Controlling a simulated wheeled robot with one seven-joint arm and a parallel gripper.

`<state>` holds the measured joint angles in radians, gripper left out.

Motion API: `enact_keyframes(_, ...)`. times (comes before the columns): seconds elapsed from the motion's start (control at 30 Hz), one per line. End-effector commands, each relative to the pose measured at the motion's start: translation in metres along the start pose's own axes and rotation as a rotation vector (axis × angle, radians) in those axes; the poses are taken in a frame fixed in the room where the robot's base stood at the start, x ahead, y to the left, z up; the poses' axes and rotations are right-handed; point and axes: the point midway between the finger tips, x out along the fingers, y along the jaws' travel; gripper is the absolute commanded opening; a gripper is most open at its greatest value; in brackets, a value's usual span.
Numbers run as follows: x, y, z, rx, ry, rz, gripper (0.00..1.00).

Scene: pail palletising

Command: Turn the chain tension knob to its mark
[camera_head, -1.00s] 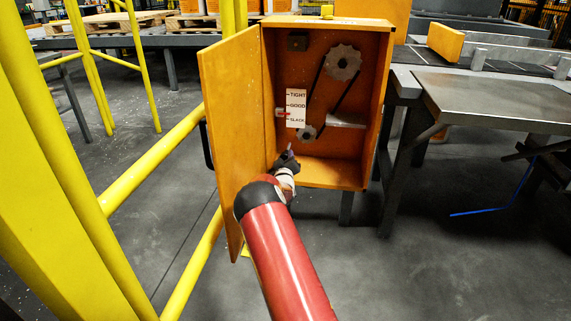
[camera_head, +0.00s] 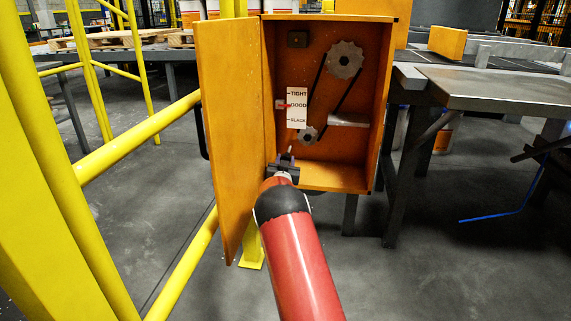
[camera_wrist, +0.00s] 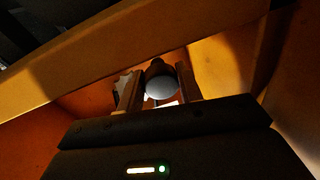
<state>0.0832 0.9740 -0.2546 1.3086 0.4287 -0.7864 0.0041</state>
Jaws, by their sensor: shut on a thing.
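The orange chain box (camera_head: 383,100) stands open, its door (camera_head: 230,130) swung out to the left. Inside is a white scale plate (camera_head: 297,118) reading TIGHT, GOOD and SLACK from top to bottom. A small red pointer (camera_head: 284,105) at its left edge is level with GOOD. My gripper (camera_head: 287,160) reaches into the lower left of the box. In the wrist view its fingers (camera_wrist: 160,92) are on either side of a rounded grey knob (camera_wrist: 161,84), shut on it. In the head view my gripper largely hides the knob.
A large sprocket (camera_head: 345,60) and a small one (camera_head: 307,135) carry the dark chain inside the box. Yellow rails (camera_head: 135,145) stand at left. A grey table (camera_head: 500,90) is at right. The box's lower edge runs close under my gripper.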

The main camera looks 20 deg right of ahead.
Motion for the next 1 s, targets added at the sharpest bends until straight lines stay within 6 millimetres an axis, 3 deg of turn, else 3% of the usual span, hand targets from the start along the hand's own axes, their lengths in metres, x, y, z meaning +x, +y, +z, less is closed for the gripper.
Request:
enact_keyframes(0.67, -0.0002, -0.0023, 0.0003, 0.067, 0.005, 0.003, 0.13)
enact_keyframes(0.7, -0.0002, -0.0024, 0.0003, 0.067, 0.005, 0.003, 0.37)
enact_keyframes(0.8, -0.0002, -0.0022, 0.0002, 0.066, 0.005, 0.003, 0.50)
enact_keyframes(0.87, -0.0001, -0.0019, 0.0001, 0.066, 0.006, 0.003, 0.56)
enact_keyframes(1.0, 0.0000, -0.0012, 0.0000, 0.066, 0.006, 0.004, 0.56)
